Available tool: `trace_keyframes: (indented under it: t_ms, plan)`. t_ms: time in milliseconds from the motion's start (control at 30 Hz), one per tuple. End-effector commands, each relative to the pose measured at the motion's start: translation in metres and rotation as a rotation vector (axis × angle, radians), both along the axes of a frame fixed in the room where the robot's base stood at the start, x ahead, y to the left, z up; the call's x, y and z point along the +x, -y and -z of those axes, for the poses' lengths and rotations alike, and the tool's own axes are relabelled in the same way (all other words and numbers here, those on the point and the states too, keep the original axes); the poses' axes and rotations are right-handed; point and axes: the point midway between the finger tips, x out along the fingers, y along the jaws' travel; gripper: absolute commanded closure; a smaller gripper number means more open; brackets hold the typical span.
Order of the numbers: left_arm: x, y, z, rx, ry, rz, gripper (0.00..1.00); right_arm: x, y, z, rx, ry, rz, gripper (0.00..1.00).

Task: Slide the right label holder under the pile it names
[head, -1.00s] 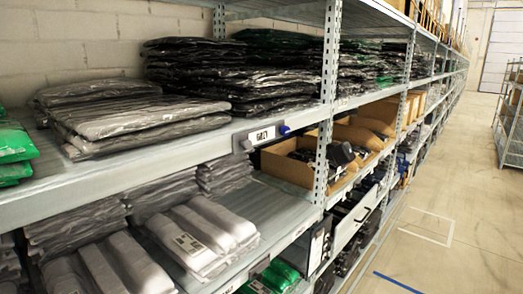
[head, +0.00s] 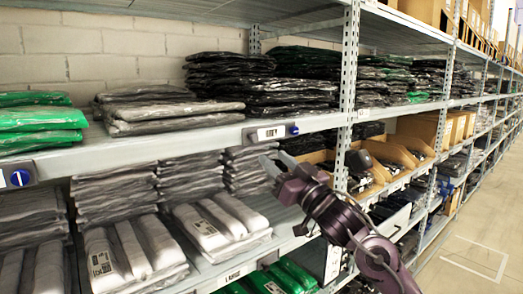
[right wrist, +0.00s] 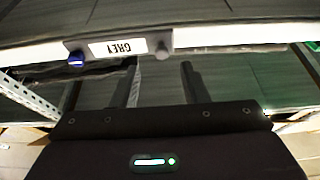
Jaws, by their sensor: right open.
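The right label holder (head: 270,133) is a grey clip with a white card and a blue knob on the upper shelf's front edge. It sits right of the grey bag pile (head: 165,108), below the left part of the black bag pile (head: 262,85). In the right wrist view the holder (right wrist: 118,48) appears upside down and its card reads GREY. My right gripper (head: 270,167) is open and empty, below the holder and apart from it. Its two fingers (right wrist: 160,72) point toward the shelf edge. My left gripper is not in view.
Another label holder (head: 18,178) with a blue knob is at the far left, below the green bags (head: 40,128). A steel upright (head: 348,85) stands right of the holder. The lower shelf holds grey packs (head: 215,222). The shelf edge left of the holder is bare.

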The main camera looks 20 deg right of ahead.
Motion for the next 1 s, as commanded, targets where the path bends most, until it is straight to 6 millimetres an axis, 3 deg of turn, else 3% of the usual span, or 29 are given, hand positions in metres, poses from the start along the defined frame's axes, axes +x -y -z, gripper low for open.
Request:
trace_keyframes:
  t_ms: [133,600,933,1000]
  plan:
    - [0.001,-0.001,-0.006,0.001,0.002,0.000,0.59,0.004,-0.005,-0.014,0.002,0.014,-0.007,0.60]
    - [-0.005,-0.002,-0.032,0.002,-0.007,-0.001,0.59,0.060,-0.025,-0.037,0.001,0.013,-0.006,0.60]
    - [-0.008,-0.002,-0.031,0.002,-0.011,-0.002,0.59,0.064,-0.027,-0.036,0.000,0.012,-0.006,0.60]
    - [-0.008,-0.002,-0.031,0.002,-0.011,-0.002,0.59,0.064,-0.027,-0.036,0.000,0.012,-0.006,0.69]
